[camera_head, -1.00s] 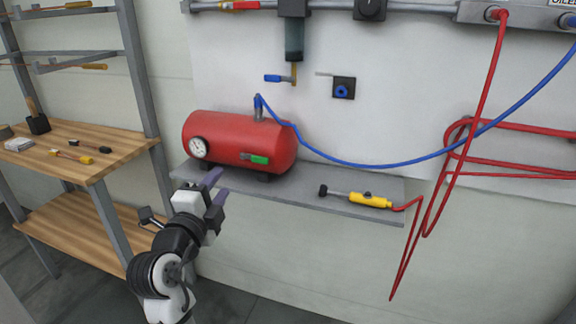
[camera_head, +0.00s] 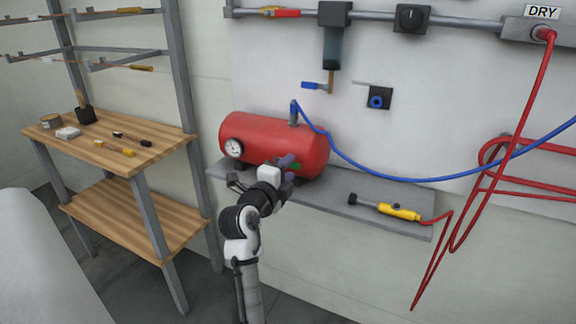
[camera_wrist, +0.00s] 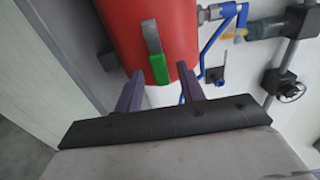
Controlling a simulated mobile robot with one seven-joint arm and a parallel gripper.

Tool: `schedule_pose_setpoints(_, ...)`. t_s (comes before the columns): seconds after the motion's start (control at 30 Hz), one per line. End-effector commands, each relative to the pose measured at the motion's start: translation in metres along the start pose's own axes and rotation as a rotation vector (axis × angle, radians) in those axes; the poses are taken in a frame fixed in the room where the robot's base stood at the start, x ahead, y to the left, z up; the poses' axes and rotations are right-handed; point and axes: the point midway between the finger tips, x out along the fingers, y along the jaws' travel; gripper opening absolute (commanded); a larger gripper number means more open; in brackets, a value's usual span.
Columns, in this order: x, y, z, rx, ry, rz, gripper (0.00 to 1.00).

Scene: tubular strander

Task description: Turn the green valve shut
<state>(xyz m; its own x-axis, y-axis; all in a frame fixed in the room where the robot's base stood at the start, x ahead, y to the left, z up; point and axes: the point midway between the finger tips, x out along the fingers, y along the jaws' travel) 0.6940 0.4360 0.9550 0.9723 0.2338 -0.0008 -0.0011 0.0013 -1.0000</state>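The green valve handle (camera_head: 295,166) is on the front of the red tank (camera_head: 262,140), partly hidden by my gripper in the head view. In the wrist view the green handle (camera_wrist: 160,69) with its grey metal part (camera_wrist: 152,38) lies roughly along the length of the tank (camera_wrist: 178,25). My gripper (camera_head: 289,174) is close in front of the valve. In the wrist view my gripper (camera_wrist: 161,76) is open, with one purple finger on each side of the handle's green end. A gap shows on both sides, and I cannot tell the depth between fingertips and handle.
The tank stands on a grey shelf (camera_head: 330,197) with a yellow-handled tool (camera_head: 398,211) at right. A blue hose (camera_head: 400,179) runs from the tank's top. Red hoses (camera_head: 470,190) hang at right. A wooden workbench (camera_head: 120,150) stands at left.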

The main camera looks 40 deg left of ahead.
Motion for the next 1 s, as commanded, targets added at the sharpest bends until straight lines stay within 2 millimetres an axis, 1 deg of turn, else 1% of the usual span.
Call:
schedule_pose_setpoints(0.1,0.0055,-0.0001,0.0,0.0,-0.001,0.0,0.39)
schedule_pose_setpoints(0.37,0.0061,0.0002,0.0,0.0,-0.001,-0.001,0.39)
schedule_pose_setpoints(0.6,0.0058,0.0001,0.0001,0.0,-0.001,-0.001,0.08)
schedule_pose_setpoints(0.67,0.0058,0.0001,0.0001,0.0,-0.001,-0.001,0.0)
schedule_pose_setpoints(1.0,0.0057,0.0,0.0,-0.006,-0.001,0.0,0.0)
